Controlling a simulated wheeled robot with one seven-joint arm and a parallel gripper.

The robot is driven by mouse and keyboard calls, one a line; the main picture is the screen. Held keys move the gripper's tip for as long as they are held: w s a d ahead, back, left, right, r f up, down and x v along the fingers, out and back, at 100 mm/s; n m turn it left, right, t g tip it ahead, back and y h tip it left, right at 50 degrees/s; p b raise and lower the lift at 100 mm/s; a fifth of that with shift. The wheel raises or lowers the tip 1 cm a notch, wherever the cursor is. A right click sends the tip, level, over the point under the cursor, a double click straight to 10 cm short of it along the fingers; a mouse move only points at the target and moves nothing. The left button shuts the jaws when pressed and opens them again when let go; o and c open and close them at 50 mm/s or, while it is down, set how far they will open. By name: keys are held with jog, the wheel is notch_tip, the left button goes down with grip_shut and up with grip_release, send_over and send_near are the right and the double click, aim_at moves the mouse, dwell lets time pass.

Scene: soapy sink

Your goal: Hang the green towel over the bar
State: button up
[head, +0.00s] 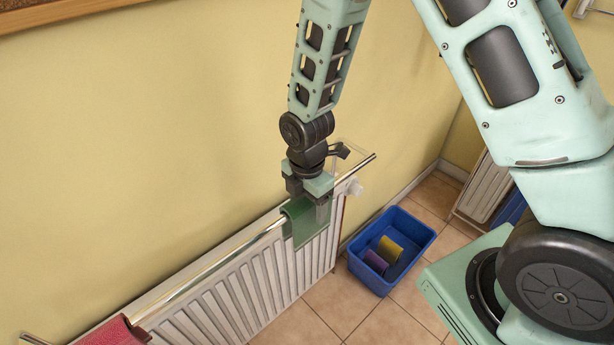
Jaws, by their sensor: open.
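The green towel (300,222) hangs draped over the metal bar (215,266) above the white radiator, near the bar's right end. Its front part hangs down before the radiator. My gripper (308,207) points down at the towel from above, with its fingers on either side of the towel's upper part. The fingers are open. Part of the towel is hidden behind the gripper, and I cannot tell whether the fingers touch it.
A white radiator (237,307) stands under the bar along the yellow wall. A red cloth (112,332) hangs at the bar's left end. A blue bin (412,231) with a yellow roll (390,249) and a purple roll (376,262) stands on the tiled floor.

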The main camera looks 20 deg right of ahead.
notch_tip(320, 180, up, 17)
jog(key=b, duration=0.2)
jog(key=s+a+m, duration=0.3)
jog(key=s+m, duration=0.4)
jog(key=s, duration=0.3)
jog(key=s+a+m, duration=0.3)
jog(key=s+m, duration=0.3)
jog(key=s, duration=0.4)
jog(key=shift+a+r+m+y, duration=0.15)
jog(key=shift+r+m+y, duration=0.15)
jog(key=shift+r+m, duration=0.15)
